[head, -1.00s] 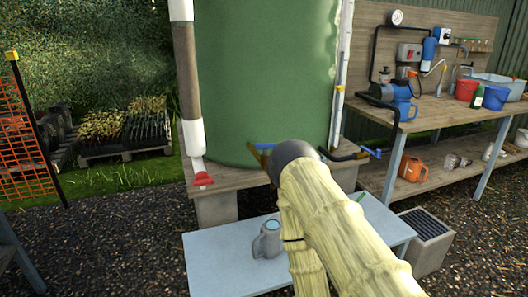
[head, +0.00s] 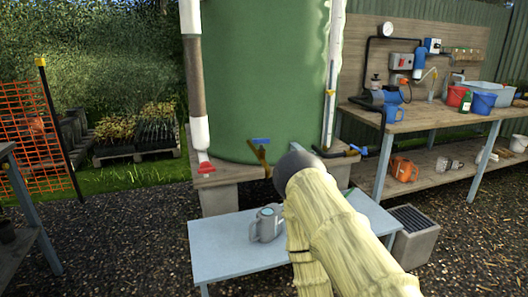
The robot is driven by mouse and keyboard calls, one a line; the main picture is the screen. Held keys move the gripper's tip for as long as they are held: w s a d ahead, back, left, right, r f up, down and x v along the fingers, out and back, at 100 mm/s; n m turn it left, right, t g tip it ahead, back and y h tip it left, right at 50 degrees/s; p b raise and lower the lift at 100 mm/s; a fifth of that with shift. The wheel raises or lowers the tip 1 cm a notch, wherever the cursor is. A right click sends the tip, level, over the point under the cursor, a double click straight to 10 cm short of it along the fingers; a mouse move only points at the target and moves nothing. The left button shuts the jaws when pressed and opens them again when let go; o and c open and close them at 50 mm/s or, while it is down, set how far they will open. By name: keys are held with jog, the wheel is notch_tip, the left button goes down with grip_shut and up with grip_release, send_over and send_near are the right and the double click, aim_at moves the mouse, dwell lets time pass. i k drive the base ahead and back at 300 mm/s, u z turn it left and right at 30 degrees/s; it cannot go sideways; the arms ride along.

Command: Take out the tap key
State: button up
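I cannot make out a tap key in this view. A brass tap with a blue handle (head: 262,153) sits at the foot of the green tank (head: 262,80). A second, dark pipe outlet with a blue lever (head: 358,150) is to its right. My pale, ribbed arm rises from the bottom right, and its dark rounded far end is just right of the brass tap in the picture.
A light blue table (head: 215,255) stands before the tank with a grey jug (head: 266,225) on it. A wooden workbench (head: 425,118) with buckets is at right, above an orange can (head: 402,169). Orange mesh fencing (head: 30,140) is at left. Gravel lies between.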

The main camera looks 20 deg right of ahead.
aim_at(261, 141)
jog(key=z, duration=0.65)
jog(key=i, duration=0.95)
jog(key=u, duration=0.6)
jog(key=i, duration=0.45)
jog(key=u, duration=0.55)
